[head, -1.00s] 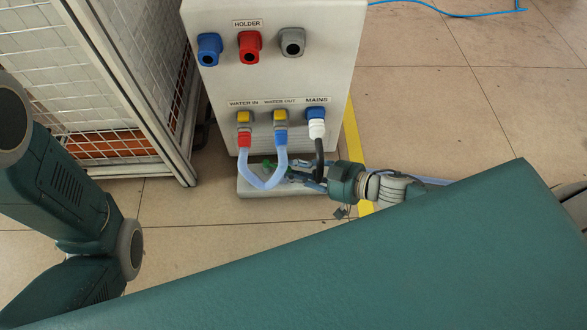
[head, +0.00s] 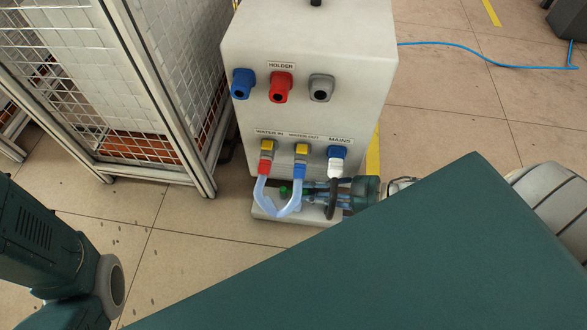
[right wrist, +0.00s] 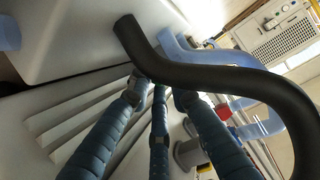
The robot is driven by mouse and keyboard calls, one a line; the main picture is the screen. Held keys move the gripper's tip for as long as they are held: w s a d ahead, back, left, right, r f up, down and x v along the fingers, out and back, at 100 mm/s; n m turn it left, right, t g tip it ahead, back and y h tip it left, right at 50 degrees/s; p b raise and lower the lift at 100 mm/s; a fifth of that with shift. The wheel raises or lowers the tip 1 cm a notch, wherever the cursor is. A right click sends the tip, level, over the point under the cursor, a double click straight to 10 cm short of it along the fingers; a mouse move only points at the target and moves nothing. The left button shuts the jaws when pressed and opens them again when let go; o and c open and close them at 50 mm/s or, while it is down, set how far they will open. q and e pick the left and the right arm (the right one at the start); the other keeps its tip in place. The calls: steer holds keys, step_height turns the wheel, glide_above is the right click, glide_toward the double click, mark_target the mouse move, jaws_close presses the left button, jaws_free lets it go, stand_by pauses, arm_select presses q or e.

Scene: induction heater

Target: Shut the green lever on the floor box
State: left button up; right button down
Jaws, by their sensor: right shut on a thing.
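The white floor box (head: 305,45) stands upright in the head view, with a low plinth (head: 268,209) at its base. A small green lever (head: 284,190) shows low on the front, between the clear hose loop's two legs. My right gripper (head: 303,188) reaches in from the right, behind the black mains cable, its fingertips at the lever. In the right wrist view, its blue fingers (right wrist: 150,82) come together, shut. The lever is not clear there, and the hose and cable hide part of the grip. My left gripper is out of view.
The clear water hose (head: 277,212) and black mains cable (head: 332,200) hang in front of the plinth. The cable (right wrist: 225,78) crosses close above my fingers in the wrist view. A mesh cage (head: 165,90) stands left. A blue cable (head: 480,62) lies on the floor right.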

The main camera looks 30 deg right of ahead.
steer(key=shift+w+a+r, duration=0.1)
steer(key=shift+w+r, duration=0.1)
steer(key=c, duration=1.6)
jaws_free()
steer(key=shift+f, duration=0.1)
steer(key=shift+s, duration=0.1)
steer(key=shift+s+d, duration=0.1)
steer(key=shift+d, duration=0.1)
steer(key=v, duration=1)
steer(key=shift+d, duration=0.1)
steer(key=shift+s+d+r, duration=0.4)
steer(key=shift+d+r, duration=0.05)
steer(key=shift+d, duration=0.05)
